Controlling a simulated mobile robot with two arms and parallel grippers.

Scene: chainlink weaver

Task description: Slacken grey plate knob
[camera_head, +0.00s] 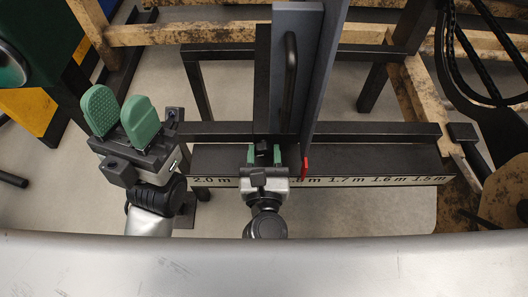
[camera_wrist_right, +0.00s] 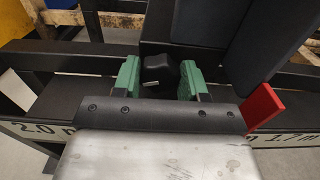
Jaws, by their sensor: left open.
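The grey plate (camera_head: 296,60) stands upright behind the dark rail, with a black handle (camera_head: 290,75) on its side. A black knob (camera_wrist_right: 160,70) sits at its foot, between the green fingers of my right gripper (camera_head: 264,156). The fingers show on both sides of the knob in the right wrist view (camera_wrist_right: 160,78). My left gripper (camera_head: 120,115) is open and empty, raised to the left, away from the plate.
A ruler strip (camera_head: 375,182) runs along the rail (camera_head: 390,162), with a red pointer (camera_head: 306,167) just right of my right gripper. Rusty beams (camera_head: 215,33) cross behind. A black curved machine part (camera_head: 465,60) stands at the right. Bare floor lies around my left gripper.

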